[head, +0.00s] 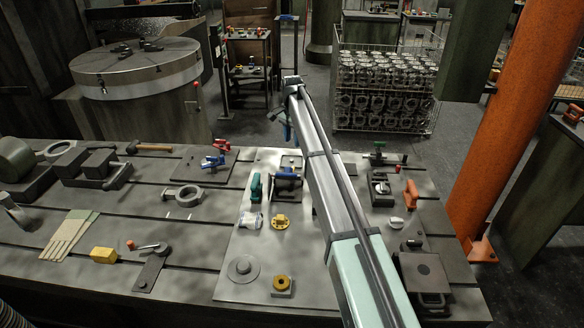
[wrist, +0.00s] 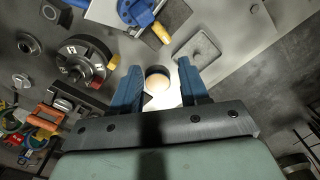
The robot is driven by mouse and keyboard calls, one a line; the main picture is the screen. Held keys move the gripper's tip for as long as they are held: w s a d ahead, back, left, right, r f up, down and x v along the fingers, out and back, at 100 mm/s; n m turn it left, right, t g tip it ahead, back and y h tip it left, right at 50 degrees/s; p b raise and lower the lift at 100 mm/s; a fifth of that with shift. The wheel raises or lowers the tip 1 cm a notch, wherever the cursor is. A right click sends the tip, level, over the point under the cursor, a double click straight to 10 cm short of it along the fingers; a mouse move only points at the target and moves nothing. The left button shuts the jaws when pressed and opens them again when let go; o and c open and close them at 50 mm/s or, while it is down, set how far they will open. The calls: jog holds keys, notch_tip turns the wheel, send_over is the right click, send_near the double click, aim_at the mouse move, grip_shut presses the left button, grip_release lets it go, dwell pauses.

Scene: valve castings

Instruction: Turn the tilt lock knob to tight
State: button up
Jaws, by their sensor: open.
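My gripper (head: 287,131) is above the far side of the bench in the head view, partly hidden by my own arm. In the wrist view its two blue fingers (wrist: 158,72) are spread apart and empty. A round, pale tan-topped knob (wrist: 158,82) shows in the gap between the fingers; no contact is visible. I cannot tell its height below the fingertips, nor whether it is the tilt lock knob. A blue fixture (wrist: 138,11) with a yellow lever lies past the fingertips; a blue fixture also shows in the head view (head: 287,178). No tight marking is readable.
In the wrist view a dark round fixture (wrist: 86,62) and orange part (wrist: 52,117) stand left, a square plate (wrist: 198,49) right. Bare bench (head: 205,268) lies front-left.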

notch_tip(320, 180, down, 14)
jog(key=n, duration=0.5)
jog(key=shift+a+r+n, duration=0.1)
jog(key=shift+n, duration=0.3)
jog(key=shift+c, duration=0.3)
grip_shut()
